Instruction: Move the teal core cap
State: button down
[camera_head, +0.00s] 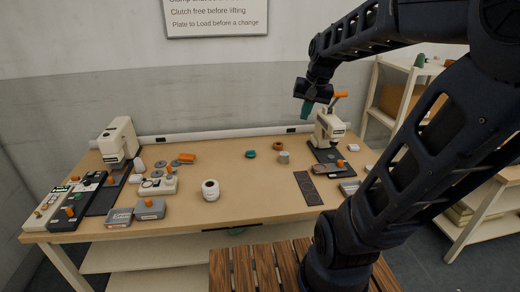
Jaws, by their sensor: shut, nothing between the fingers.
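The teal core cap (251,154) is a small, low teal piece on the wooden table, toward the back and near the middle. My gripper (306,114) hangs in the air above the back right of the table, pointing down, with narrow teal fingers that are shut and hold nothing. It is up and to the right of the cap in the picture, well apart from it.
A brown-orange ring (278,146) and a grey cylinder (284,158) stand right of the cap. A white roll (210,190) stands nearer the front. Cream machines stand at left (119,140) and right (328,129). The table (250,195) is clear in front of the cap.

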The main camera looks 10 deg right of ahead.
jog(key=w+f+m+g+y, duration=0.15)
jog(key=w+f+m, duration=0.35)
jog(key=w, duration=0.7)
jog(key=w+d+f+m+g+y, duration=0.1)
jog(key=w+f+m+y, duration=0.1)
jog(key=w+f, duration=0.7)
jog(key=w+f+m+g+y, duration=0.15)
jog(key=w+f+m, duration=0.3)
jog(key=w, duration=0.95)
jog(key=w+d+f+m+y, duration=0.1)
jog(key=w+f+m, duration=0.1)
jog(key=w+f, duration=0.35)
jog(key=w+d+f+m+y, duration=0.1)
jog(key=w+f+m+y, duration=0.15)
jog(key=f, duration=0.55)
jog(key=n, duration=0.1)
send_near(251, 154)
jog(key=f, duration=0.1)
jog(key=d+f, duration=0.1)
jog(key=f+h, duration=0.1)
jog(key=shift+d+f+t, duration=0.1)
jog(key=shift+d+t, duration=0.25)
jog(key=shift+t, duration=0.05)
jog(key=a, duration=0.3)
jog(key=shift+a, duration=0.5)
